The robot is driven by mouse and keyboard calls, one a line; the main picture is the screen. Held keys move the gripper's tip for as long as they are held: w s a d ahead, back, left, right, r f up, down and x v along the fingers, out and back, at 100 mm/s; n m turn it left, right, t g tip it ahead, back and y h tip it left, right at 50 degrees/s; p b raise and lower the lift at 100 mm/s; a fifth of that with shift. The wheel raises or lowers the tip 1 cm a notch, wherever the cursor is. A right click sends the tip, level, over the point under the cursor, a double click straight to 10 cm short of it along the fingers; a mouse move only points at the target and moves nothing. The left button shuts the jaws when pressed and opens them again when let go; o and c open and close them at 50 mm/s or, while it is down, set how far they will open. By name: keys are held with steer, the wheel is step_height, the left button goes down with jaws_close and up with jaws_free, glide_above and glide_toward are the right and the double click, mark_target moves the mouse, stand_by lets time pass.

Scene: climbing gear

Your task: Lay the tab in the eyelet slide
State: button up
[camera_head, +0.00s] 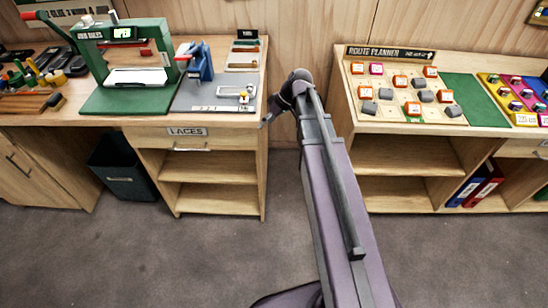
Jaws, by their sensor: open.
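A blue hand press (197,62) with a red part stands on a grey mat (197,98) at the right end of the left bench. My gripper (268,117) is at the bench's right edge, right of the mat, small and partly hidden by my arm. It is open, with nothing seen in it.
A green press with a lit display (124,33) stands left of the blue press. Climbing gear (45,70) lies at far left. A route planner board (402,93) with blocks is on the right bench. Between the benches is a gap. A dark bin (124,165) stands under the left bench.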

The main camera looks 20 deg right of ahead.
steer(key=s+a+f+m+g+h, duration=0.1)
steer(key=s+f+m+h, duration=0.2)
steer(key=s, duration=1)
steer(key=shift+s+a+m+h, duration=0.15)
steer(key=shift+m+h, duration=1.75)
steer(key=shift+m, duration=0.2)
